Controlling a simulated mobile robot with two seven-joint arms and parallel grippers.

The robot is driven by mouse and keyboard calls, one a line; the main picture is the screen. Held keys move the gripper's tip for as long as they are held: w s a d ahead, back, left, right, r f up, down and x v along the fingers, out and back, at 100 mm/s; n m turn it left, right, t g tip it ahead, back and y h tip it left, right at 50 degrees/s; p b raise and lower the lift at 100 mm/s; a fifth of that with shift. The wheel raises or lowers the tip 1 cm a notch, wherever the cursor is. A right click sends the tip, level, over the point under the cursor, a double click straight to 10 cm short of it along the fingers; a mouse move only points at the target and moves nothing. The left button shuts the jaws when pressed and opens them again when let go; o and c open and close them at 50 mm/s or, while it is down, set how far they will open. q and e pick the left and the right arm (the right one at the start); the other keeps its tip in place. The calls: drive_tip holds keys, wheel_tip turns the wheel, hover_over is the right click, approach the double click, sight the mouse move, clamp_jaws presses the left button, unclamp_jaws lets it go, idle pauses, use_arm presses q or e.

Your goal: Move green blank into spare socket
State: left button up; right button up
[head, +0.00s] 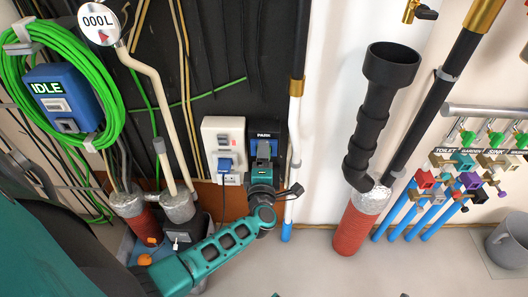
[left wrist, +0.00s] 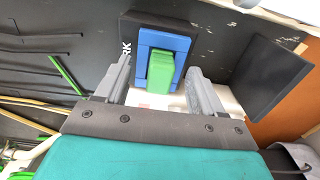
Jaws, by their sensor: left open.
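The green blank (left wrist: 160,70) sits in the blue socket (left wrist: 143,68) of a dark holder, with the letters "RK" beside it in the left wrist view. In the head view this holder (head: 266,130) reads "PARK", and my gripper hides the blank. My left gripper (left wrist: 159,68) is open, its fingers on either side of the blank, with gaps showing; in the head view it is in front of the holder (head: 264,160). No socket is readably labelled spare. My right gripper is not in view.
A green hose coil (head: 108,82) surrounds the blue "IDLE" box (head: 62,97). A black flat plate (left wrist: 268,78) shows in the left wrist view.

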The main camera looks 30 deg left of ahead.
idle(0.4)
use_arm(q)
clamp_jaws()
idle(0.4)
drive_tip(key=shift+s+d, duration=0.1)
drive_tip(key=shift+p+v, duration=0.9)
drive_tip(key=shift+v, duration=1.95)
